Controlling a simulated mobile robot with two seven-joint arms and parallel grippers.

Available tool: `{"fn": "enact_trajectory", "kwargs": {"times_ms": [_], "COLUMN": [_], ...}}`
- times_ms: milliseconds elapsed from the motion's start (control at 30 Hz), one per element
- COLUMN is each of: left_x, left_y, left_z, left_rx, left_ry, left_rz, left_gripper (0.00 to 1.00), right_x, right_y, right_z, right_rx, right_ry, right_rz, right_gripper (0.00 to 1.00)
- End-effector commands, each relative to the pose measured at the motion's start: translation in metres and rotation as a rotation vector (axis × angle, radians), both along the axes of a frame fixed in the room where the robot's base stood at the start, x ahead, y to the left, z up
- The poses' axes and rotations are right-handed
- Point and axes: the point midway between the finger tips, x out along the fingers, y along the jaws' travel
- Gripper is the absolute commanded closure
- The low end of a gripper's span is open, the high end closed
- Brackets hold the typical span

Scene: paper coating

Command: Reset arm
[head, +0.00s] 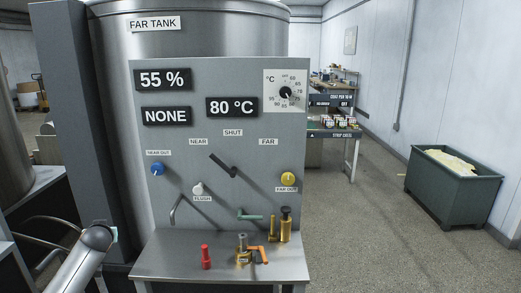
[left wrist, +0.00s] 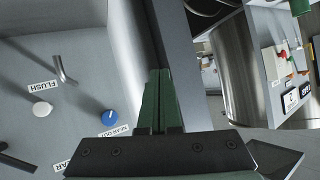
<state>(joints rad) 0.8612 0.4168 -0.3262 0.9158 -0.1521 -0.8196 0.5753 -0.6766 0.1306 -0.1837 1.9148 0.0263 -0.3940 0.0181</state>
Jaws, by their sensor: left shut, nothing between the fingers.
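My left gripper (left wrist: 163,105) shows in the left wrist view, its two green fingers shut together with nothing between them. It is in front of the grey control panel (head: 220,145), near the blue NEAR OUT knob (left wrist: 110,117); whether it touches anything I cannot tell. In the head view part of my left arm stands at the lower left, left of the steel shelf, and the fingers are not clear there. The black lever (head: 223,166) on the panel is tilted, its upper end toward NEAR. My right gripper is in neither view.
The panel carries a white FLUSH knob (head: 198,188), a yellow FAR OUT knob (head: 288,179) and a temperature dial (head: 285,93). A red fitting (head: 206,257) and brass parts (head: 285,225) stand at the steel shelf (head: 175,250). A green bin (head: 445,190) is at the right; the floor before it is clear.

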Motion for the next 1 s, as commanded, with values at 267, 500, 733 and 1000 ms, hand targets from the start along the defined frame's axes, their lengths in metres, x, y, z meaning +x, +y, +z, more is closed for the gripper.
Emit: {"fn": "enact_trajectory", "kwargs": {"times_ms": [267,500,733,1000], "left_x": [-0.043,-0.066,-0.12,-0.229], "left_y": [0.124,0.076,0.02,-0.059], "left_z": [0.037,-0.048,-0.137,-0.225], "left_rx": [0.128,0.175,0.213,0.216], "left_ry": [0.0,0.094,0.194,0.297], "left_rz": [0.149,-0.026,-0.235,-0.516], "left_gripper": [1.0,1.0,1.0,1.0], "right_x": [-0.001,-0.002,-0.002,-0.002], "right_y": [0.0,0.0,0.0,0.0], "right_z": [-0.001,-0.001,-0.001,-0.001], "right_rx": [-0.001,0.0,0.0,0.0], "right_ry": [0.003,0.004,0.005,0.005], "right_rz": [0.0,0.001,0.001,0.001], "right_gripper": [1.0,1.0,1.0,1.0]}}
